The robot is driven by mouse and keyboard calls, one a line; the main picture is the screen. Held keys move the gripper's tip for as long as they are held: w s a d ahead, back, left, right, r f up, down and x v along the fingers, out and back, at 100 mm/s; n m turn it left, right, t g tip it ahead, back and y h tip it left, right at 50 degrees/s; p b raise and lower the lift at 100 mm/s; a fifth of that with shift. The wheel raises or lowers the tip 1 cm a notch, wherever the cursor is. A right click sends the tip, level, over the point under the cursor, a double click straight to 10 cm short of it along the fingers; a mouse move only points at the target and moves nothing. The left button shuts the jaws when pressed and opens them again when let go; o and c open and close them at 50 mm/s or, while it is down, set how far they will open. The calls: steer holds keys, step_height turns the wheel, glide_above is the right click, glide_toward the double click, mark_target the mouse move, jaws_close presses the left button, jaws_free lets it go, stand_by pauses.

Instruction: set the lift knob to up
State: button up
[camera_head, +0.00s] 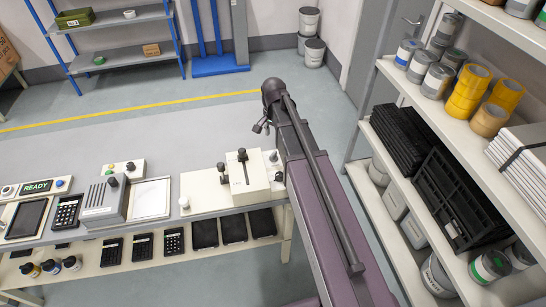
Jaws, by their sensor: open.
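A cream control box (250,192) stands on the bench at its right end. It has a slotted top with a dark-knobbed lever (242,156), a second dark knob (221,167) to the left and small dark knobs (273,156) on its right side. No label is readable, so I cannot tell which one is the lift knob or its setting. My gripper (262,127) is open and looks empty, beyond the back of the box and apart from it in the picture. My arm passes just right of the box and may hide part of its right side.
A grey speaker-like unit (102,200), a keypad (67,212) and a READY display (37,186) stand left on the bench. Several dark devices lie on its lower shelf. A loaded shelving unit (385,72) stands close on the right.

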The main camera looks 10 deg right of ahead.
mark_target(274, 153)
steer(key=shift+f+b, duration=5.05)
steer(key=shift+f, duration=0.3)
jaws_close()
